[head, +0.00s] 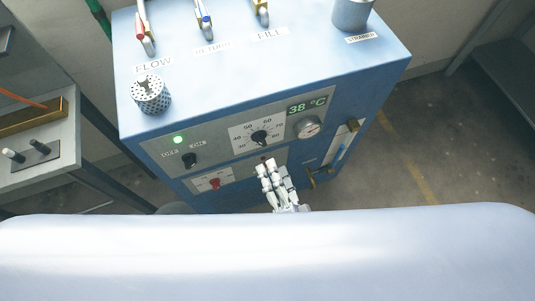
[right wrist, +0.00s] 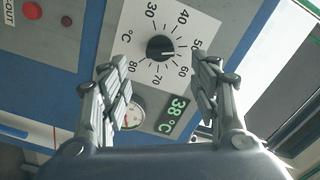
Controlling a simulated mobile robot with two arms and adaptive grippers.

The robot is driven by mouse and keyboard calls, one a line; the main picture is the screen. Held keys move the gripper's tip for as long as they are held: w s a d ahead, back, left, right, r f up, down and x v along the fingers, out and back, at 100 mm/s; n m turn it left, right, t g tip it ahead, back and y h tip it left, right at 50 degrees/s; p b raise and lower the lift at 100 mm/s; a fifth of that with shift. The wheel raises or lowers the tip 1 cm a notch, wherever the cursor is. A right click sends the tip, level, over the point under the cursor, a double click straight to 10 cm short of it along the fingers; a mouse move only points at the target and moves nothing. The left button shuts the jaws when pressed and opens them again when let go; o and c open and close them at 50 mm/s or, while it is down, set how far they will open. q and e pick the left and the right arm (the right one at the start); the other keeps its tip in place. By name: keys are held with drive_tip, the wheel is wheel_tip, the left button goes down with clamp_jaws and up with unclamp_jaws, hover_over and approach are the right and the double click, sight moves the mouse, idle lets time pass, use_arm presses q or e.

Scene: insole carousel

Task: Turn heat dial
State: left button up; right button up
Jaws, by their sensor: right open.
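The heat dial (head: 259,138) is a black knob on a white scale plate marked from 30 to 80 °C, on the front panel of a blue machine (head: 140,120). In the right wrist view the dial (right wrist: 159,47) sits ahead of the fingers, between them and apart from both. My right gripper (head: 268,168) is open and empty, just below the dial plate in the head view; its spread fingers also show in the right wrist view (right wrist: 160,85). A green display (head: 307,105) reads 38 °C. My left gripper is not in view.
A round gauge (head: 308,127) is right of the dial. A black OFF/ON switch (head: 189,160) and lit green lamp (head: 180,139) are left; a red switch (head: 215,183) is below. A perforated cup (head: 151,95) and levers stand on top. A side bench (head: 50,150) is at left.

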drive_tip(key=shift+v, duration=1.7)
